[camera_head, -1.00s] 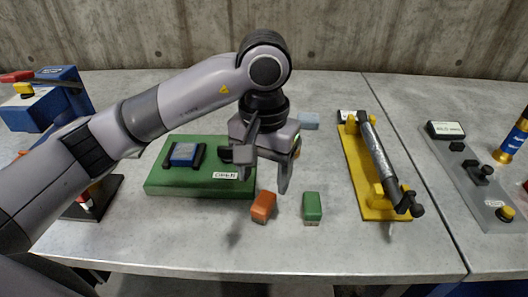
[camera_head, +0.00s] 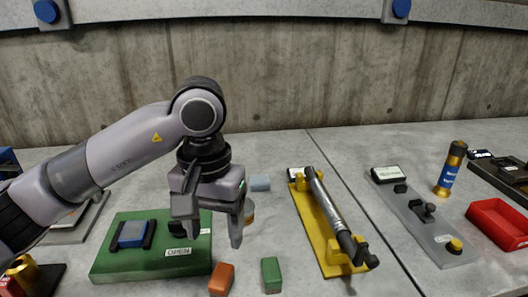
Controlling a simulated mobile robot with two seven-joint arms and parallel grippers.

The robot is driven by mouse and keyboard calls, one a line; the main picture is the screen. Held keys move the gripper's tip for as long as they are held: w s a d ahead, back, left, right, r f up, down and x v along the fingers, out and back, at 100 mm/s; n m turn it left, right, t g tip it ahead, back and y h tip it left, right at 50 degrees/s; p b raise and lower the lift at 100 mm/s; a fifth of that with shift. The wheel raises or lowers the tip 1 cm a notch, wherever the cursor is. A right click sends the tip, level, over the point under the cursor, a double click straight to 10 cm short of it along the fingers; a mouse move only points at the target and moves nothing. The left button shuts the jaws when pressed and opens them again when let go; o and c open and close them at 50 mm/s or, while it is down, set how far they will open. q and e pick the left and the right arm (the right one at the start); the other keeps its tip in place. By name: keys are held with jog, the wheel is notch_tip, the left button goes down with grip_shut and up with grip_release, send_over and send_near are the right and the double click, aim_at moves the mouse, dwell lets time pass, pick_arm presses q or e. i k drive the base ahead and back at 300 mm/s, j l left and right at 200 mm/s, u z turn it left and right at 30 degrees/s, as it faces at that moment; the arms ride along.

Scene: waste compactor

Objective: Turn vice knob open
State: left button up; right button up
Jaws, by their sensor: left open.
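The vice has a green base plate (camera_head: 110,262) at the lower left, with a blue block (camera_head: 132,234) between dark jaws and a white "OPEN" label (camera_head: 179,252). My left gripper (camera_head: 212,238) points down with its fingers apart and empty, over the right end of the green plate. A small round tan part (camera_head: 249,212) shows just right of the gripper; I cannot tell whether it is the vice knob. The gripper hides much of the vice's right end. My right gripper is not in view.
An orange block (camera_head: 221,279) and a green block (camera_head: 271,275) lie in front of the gripper. A yellow fixture (camera_head: 322,250) with a metal cylinder is to the right. Further right are a grey plate (camera_head: 440,243), a blue-gold cylinder (camera_head: 450,168) and a red tray (camera_head: 500,223).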

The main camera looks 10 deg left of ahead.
aim_at(176, 227)
jog(key=k, duration=1)
